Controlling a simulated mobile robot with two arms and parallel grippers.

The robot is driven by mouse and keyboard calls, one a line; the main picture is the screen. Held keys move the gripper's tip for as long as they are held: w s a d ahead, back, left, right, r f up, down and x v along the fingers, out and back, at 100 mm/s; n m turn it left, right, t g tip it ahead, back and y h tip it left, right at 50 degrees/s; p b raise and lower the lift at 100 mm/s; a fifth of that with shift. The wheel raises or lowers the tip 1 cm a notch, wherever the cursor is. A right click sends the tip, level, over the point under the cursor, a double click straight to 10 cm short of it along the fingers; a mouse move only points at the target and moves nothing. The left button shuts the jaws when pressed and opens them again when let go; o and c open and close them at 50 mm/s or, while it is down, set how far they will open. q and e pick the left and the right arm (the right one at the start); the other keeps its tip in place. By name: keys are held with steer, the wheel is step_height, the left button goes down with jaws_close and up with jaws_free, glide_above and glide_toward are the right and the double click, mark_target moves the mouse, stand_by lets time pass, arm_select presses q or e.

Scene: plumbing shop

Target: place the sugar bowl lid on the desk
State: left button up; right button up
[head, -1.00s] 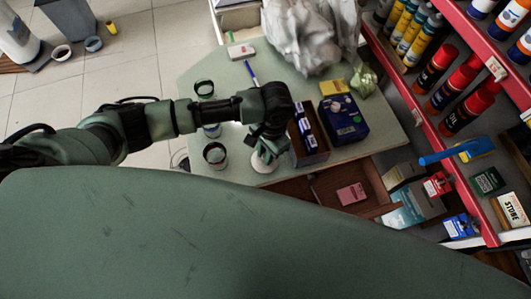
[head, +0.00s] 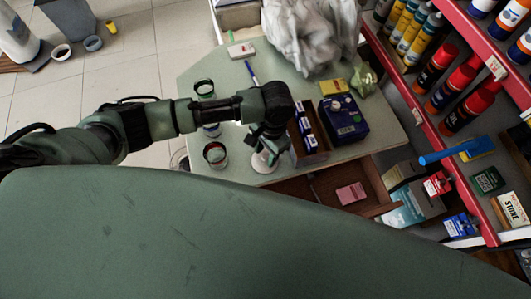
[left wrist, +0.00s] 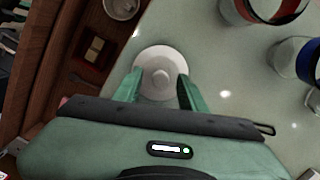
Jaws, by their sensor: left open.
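The sugar bowl lid (head: 264,162) is a white disc with a round knob. It appears to lie flat on the pale green desk (head: 240,177) near its front edge. In the left wrist view the lid (left wrist: 160,72) sits between the two green fingers of my left gripper (left wrist: 160,88), knob facing the camera. The gripper (head: 264,150) is open, with a finger on either side of the lid; whether they touch its rim I cannot tell. I see no sugar bowl that I can identify. My right gripper is not in view.
An open drawer (head: 327,190) lies in front. Red shelving (head: 425,120) borders the right.

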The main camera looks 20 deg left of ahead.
arm_select(q)
step_height(320, 180, up, 11)
steer(key=w, duration=0.1)
steer(key=shift+d+r+b, duration=0.15)
steer(key=shift+d+b, duration=0.25)
steer(key=shift+b, duration=0.05)
